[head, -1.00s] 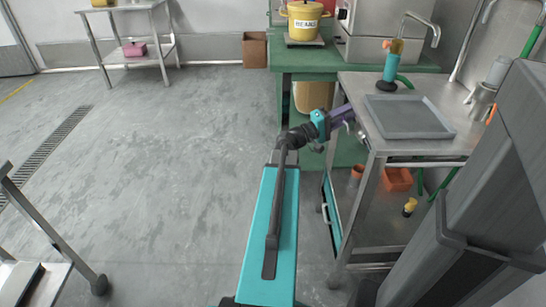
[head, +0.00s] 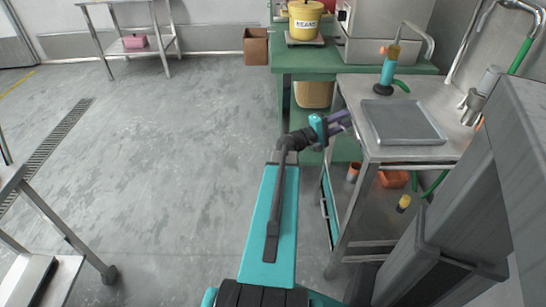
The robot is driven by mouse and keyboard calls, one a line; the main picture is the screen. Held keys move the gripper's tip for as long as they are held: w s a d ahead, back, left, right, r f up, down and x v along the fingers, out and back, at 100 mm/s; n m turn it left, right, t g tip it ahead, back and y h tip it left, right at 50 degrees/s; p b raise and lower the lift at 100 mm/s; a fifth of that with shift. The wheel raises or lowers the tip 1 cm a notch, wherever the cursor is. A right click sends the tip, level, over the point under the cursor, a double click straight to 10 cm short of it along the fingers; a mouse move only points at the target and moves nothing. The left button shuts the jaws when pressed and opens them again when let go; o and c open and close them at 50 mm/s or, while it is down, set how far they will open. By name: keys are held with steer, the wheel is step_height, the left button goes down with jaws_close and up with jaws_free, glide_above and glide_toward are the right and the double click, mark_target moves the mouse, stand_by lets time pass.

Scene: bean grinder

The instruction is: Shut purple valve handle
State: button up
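My teal and black arm reaches forward to the left edge of the steel sink table (head: 372,140). At its end, past a teal wrist joint, a purple part (head: 338,118) sits close to that edge. I cannot tell whether this purple part is the valve handle or belongs to my gripper (head: 346,121). The fingertips are too small and overlapped to make out, so their opening and any contact are unclear. No other purple handle is plain in the head view.
On the sink table are a grey tray (head: 405,107) and a teal tool (head: 388,72). Behind is a green table (head: 300,60) with a yellow beans pot (head: 305,22). A steel cart (head: 60,235) stands at left. The grey floor (head: 170,140) between is open.

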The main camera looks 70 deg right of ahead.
steer(key=w+a+f+n+t+y+p, duration=0.1)
steer(key=w+a+f+p, duration=0.3)
steer(key=w+a, duration=0.6)
steer(key=w+a+f+n+t+y+p, duration=0.1)
steer(key=w+a+f+p, duration=0.4)
steer(key=w+a, duration=0.5)
steer(key=shift+w+f+n+t+y, duration=0.25)
steer(key=shift+f+t+y, duration=0.25)
steer(key=shift+f+t, duration=0.8)
steer(key=shift+s+r, duration=0.1)
steer(key=shift+r, duration=0.05)
